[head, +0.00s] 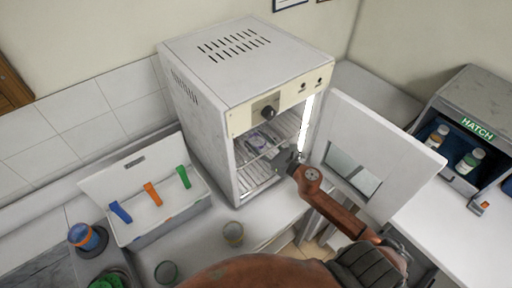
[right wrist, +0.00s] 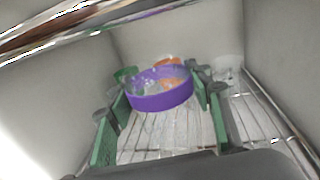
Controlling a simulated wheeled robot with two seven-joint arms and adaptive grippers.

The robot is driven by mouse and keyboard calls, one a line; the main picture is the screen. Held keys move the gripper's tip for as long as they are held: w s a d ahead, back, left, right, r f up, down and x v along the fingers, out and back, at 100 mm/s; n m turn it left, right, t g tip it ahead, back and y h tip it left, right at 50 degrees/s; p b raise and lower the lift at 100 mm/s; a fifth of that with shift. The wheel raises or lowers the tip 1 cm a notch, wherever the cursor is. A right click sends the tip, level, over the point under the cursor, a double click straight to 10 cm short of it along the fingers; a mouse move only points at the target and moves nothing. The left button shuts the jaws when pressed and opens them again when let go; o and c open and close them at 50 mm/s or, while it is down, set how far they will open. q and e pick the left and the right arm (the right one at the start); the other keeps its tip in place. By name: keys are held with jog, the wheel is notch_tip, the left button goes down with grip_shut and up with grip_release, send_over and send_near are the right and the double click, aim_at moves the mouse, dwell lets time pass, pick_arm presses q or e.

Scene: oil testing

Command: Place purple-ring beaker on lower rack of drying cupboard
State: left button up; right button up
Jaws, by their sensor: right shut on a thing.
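The drying cupboard (head: 205,125) stands open with its door (head: 385,130) swung to the right. My right gripper (head: 283,158) reaches into its opening. In the right wrist view, its green-padded fingers (right wrist: 160,86) are shut on the purple-ring beaker (right wrist: 160,101), one on each side of the ring. The beaker is inside the cupboard, above the wire lower rack (right wrist: 255,118); I cannot tell whether it touches it. The lower rack also shows in the head view (head: 256,180). Metal bars of a higher rack (right wrist: 110,28) cross the wrist view's top. My left gripper is not in view.
Orange and green items (right wrist: 168,62) and a clear vessel (right wrist: 228,70) show behind the beaker. A white bin (head: 165,222) with coloured clips and a small yellowish beaker (head: 233,234) stand outside. The hatch (head: 470,130) holding bottles is at right.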

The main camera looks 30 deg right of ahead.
jog(key=shift+f, duration=0.35)
notch_tip(320, 180, down, 2)
jog(key=shift+w+f+b, duration=0.1)
jog(key=shift+f+b, duration=0.15)
jog(key=shift+b, duration=0.05)
jog(key=shift+w+f, duration=0.15)
jog(key=shift+f, duration=0.15)
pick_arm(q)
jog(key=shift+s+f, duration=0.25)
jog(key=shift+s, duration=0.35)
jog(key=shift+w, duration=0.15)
pick_arm(e)
jog(key=o, duration=1.3)
jog(key=shift+f, duration=0.1)
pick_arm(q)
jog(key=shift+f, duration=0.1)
